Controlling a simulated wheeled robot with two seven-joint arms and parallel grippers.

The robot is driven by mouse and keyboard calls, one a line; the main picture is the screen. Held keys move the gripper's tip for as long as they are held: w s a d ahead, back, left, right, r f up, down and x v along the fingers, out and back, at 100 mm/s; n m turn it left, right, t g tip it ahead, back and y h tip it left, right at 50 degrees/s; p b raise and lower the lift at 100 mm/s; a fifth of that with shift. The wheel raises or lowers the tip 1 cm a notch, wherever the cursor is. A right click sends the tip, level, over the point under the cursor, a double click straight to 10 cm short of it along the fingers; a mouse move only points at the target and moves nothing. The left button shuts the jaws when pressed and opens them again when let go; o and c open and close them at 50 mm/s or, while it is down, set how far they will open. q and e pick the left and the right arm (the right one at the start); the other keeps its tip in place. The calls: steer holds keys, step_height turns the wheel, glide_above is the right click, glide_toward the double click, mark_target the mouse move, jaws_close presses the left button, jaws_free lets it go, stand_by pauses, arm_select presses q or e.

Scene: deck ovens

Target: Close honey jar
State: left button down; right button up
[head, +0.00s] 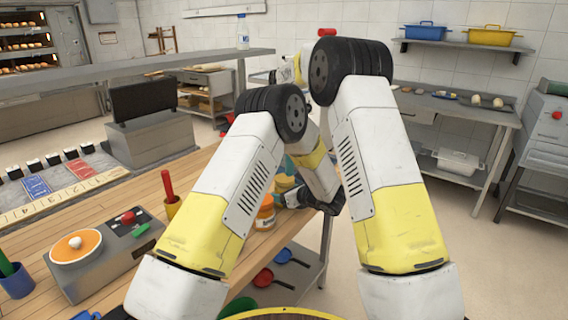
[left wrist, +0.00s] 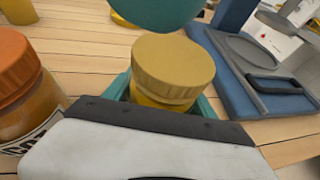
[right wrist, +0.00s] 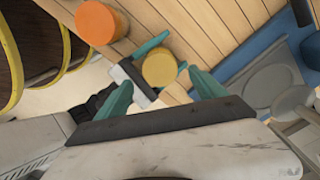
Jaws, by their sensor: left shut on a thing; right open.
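The honey jar appears as a jar with a mustard-yellow lid (left wrist: 173,65) in the left wrist view. The lid sits on top of it, and I cannot tell how tight it is. My left gripper (left wrist: 165,98) is shut around the jar below the lid, its teal fingers on either side. In the right wrist view the lid (right wrist: 159,67) shows from above. My right gripper (right wrist: 160,80) is open above the jar, a teal finger on each side of the lid, apparently not touching. In the head view my arms largely hide the jar and grippers.
An orange-lidded jar (left wrist: 28,105) stands close beside the honey jar; it also shows in the head view (head: 265,214). A scale-like device (head: 105,255) stands on the wooden counter (head: 150,190). Pans (head: 283,255) hang or lie below.

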steer(key=shift+c, duration=0.7)
steer(key=n, duration=0.3)
steer(key=shift+n, duration=0.4)
steer(key=n, duration=0.6)
steer(key=shift+s+a+r+n, duration=0.1)
steer(key=shift+n, duration=0.2)
steer(key=n, duration=0.4)
steer(key=shift+r+n, duration=0.1)
steer(key=shift+n, duration=0.2)
steer(key=n, duration=0.6)
steer(key=shift+r+n, duration=0.25)
steer(key=shift+n, duration=0.15)
steer(key=n, duration=0.4)
steer(key=shift+r, duration=0.2)
steer(key=n, duration=0.7)
steer(key=shift+r, duration=0.35)
steer(key=n, duration=0.4)
steer(key=shift+r, duration=0.3)
steer(key=n, duration=0.6)
steer(key=shift+d+r, duration=0.2)
steer(key=shift+r, duration=0.15)
